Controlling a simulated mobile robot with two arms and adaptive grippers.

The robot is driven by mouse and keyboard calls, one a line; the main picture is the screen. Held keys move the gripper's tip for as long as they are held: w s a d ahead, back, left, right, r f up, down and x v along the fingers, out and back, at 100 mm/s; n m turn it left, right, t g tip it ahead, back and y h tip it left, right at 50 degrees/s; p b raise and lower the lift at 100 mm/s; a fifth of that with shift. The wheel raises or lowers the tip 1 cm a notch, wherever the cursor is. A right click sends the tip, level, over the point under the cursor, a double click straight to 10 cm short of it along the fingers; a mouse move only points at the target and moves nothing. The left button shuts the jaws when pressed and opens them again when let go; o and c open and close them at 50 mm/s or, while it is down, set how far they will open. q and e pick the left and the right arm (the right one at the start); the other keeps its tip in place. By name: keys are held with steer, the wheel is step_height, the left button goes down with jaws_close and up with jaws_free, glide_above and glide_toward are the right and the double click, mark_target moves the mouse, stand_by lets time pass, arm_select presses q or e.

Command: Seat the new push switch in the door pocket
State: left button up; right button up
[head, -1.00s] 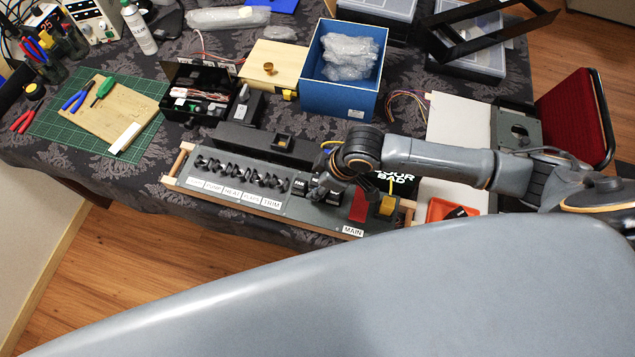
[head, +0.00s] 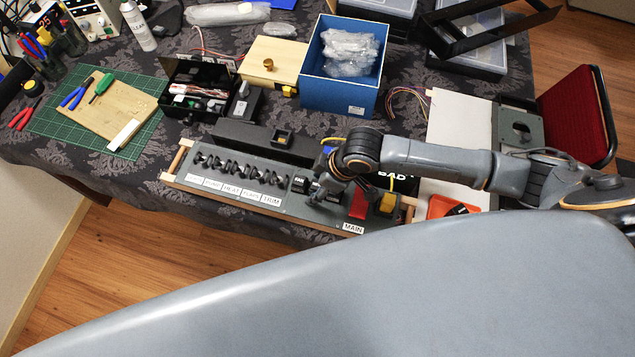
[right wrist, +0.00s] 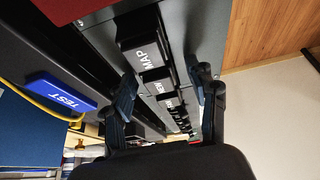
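My right gripper (head: 326,188) is over the right half of the dark switch panel (head: 290,208). In the right wrist view its two fingers (right wrist: 168,100) are apart, on either side of a row of black rocker switches; one is marked MAP (right wrist: 143,42). I see nothing held between them, and cannot tell whether they touch a switch. A long black housing (head: 240,135) behind the panel has a square recess with a tan inside (head: 282,141). I cannot tell for sure which part is the new push switch or which is the door pocket. My left gripper is out of view.
A blue tag marked TEST (right wrist: 58,92) with a yellow wire lies beside the panel. A red cover (head: 358,205) and a yellow block (head: 388,203) stand at the panel's right end. Behind are a blue bin (head: 340,92), a wooden box (head: 272,62) and an open black box (head: 190,95).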

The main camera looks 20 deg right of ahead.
steer(key=v, duration=1.2)
stand_by(0.4)
